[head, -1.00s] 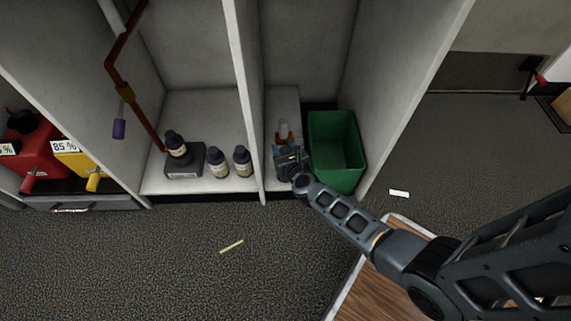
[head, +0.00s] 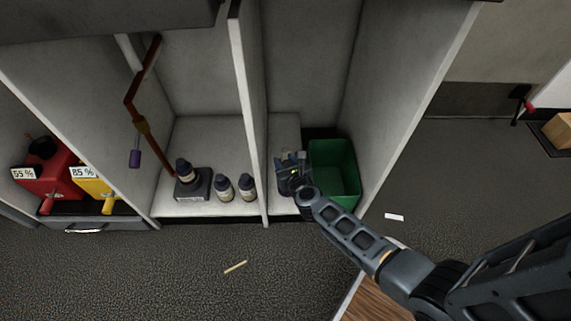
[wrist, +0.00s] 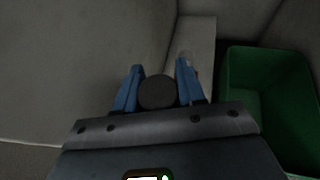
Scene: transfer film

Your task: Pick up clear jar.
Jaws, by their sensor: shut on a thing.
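My gripper (wrist: 157,88) reaches into the narrow right compartment of the shelf unit, with a blue finger on each side of a round thing. The round thing is a jar with a dark grey flat top (wrist: 157,93), seen from above in the wrist view. The gripper is shut on it. Its sides are hidden below the top, so I cannot see whether its body is clear. In the head view my gripper (head: 293,173) covers most of it.
A green bin (head: 335,172) stands close to the right of my gripper. A white divider (head: 250,110) stands to the left. Beyond it are dark-capped bottles (head: 224,188) and a small dark stand (head: 193,186). Red (head: 47,172) and yellow (head: 95,186) jugs are farther left.

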